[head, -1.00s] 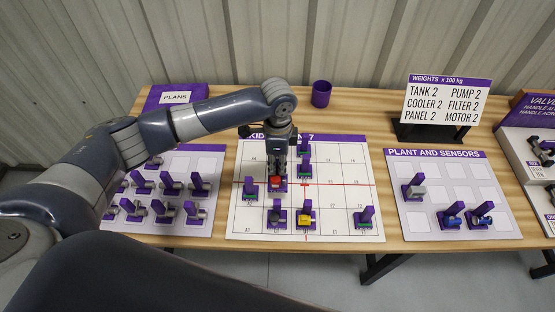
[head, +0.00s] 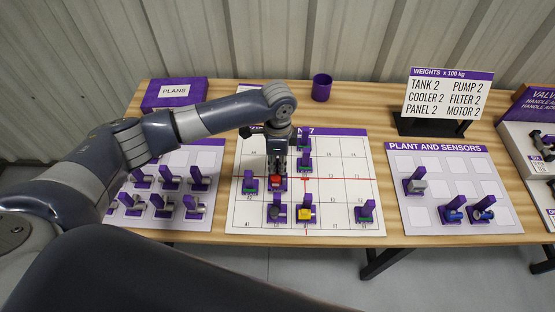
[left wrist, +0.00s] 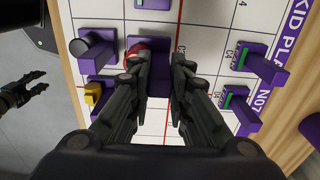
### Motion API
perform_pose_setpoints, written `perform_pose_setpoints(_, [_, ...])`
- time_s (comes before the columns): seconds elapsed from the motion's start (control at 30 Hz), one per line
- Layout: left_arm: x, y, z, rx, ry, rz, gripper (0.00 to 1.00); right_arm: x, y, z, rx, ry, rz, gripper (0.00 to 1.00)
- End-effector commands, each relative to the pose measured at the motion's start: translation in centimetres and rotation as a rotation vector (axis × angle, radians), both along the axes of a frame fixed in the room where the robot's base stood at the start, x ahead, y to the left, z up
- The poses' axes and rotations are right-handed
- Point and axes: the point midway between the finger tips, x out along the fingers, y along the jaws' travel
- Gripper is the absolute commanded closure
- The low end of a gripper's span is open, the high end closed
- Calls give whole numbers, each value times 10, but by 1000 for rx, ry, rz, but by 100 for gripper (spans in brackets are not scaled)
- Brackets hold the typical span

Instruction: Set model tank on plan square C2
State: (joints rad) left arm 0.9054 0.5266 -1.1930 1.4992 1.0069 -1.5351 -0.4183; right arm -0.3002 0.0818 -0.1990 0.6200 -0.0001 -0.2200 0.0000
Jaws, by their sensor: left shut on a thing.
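A model with a red top on a purple base (head: 276,182) is at the plan board (head: 343,190). My left gripper (head: 277,168) is over it, fingers pointing down and shut on its purple upright; the fingers hide part of it. In the left wrist view my left gripper's fingers (left wrist: 160,70) close on the purple part, and the red piece (left wrist: 138,47) shows beside them. Whether the base touches the board cannot be told. No label shows whether this is the tank. My right gripper (left wrist: 30,88) shows at the left of the left wrist view, empty, its fingers apart.
Close by on the board are a dark grey model (head: 276,213), a yellow model (head: 306,214) and green models (head: 250,183). A plant and sensors board (head: 450,220), a weights sign (head: 447,95) and a purple cup (head: 321,88) stand clear. The board's right part is mostly free.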

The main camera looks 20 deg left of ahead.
Motion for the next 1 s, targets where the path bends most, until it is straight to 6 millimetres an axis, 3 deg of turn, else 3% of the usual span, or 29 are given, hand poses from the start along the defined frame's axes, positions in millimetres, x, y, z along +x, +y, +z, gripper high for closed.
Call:
perform_pose_setpoints(0.5, [0,0,-25,0,0,0,100,0,3,-7,3,0,-1,59])
perform_pose_setpoints(1.0, [0,0,-23,-1,0,0,100,0,3,0,4,0,0,59])
